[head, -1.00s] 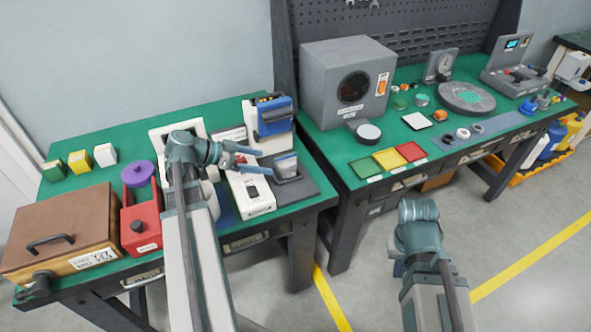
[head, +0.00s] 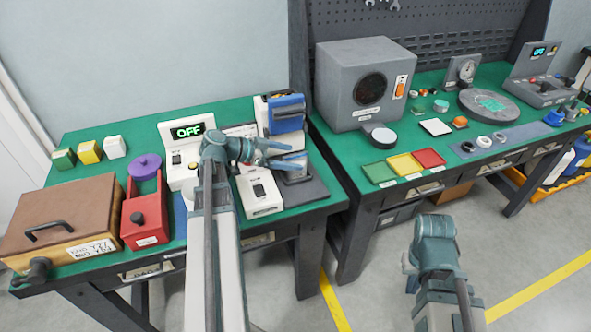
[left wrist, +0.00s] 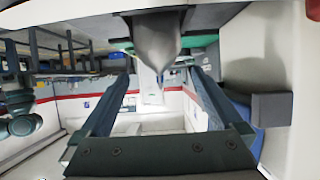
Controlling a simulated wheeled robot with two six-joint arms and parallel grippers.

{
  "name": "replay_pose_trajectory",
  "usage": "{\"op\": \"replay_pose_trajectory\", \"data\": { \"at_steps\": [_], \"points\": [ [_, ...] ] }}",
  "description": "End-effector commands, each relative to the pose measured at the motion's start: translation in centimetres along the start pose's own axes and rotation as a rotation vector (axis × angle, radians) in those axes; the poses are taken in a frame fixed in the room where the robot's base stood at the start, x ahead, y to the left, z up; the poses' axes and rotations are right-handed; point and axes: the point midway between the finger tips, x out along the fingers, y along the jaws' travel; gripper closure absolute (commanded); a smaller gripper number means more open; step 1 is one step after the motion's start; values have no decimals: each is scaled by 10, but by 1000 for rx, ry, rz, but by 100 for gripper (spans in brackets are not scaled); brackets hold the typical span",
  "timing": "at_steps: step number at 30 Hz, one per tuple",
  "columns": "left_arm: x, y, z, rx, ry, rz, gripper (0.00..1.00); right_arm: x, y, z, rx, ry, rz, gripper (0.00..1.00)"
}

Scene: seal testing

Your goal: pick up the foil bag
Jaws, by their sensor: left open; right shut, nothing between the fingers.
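The silver-grey foil bag (head: 297,159) stands in a dark grey holder (head: 310,190) at the right end of the left bench. My left gripper (head: 292,156) is open at the bag, its fingers pointing right and partly covering it. In the left wrist view the foil bag (left wrist: 157,42) shows in the gap between the spread fingers (left wrist: 158,75), towards their tips. I cannot tell whether either finger touches it. My right gripper (head: 410,283) is shut, low in front of the benches, mostly hidden by its own wrist.
A white device (head: 262,192) stands just left of the holder, and a blue-and-white machine (head: 280,115) behind it. A white unit with an OFF display (head: 188,132) is further left. The right bench holds a grey box (head: 365,85) and colored trays (head: 405,164).

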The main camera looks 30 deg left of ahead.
Motion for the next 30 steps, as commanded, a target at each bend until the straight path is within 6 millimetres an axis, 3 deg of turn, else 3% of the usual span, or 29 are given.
{"op": "replay_pose_trajectory", "data": {
  "at_steps": [8,19,26,30],
  "points": [
    [6,0,0,0,0,1,0,2,0,0,0,0,0,100],
    [52,-1,-1,0,-1,2,0,22,-2,-1,0,0,0,100],
    [54,-1,-3,-2,-1,0,0,21,-2,-1,0,0,0,100],
    [54,-1,-3,-1,-1,0,22,21,-2,-1,0,0,0,100]
  ]
}}
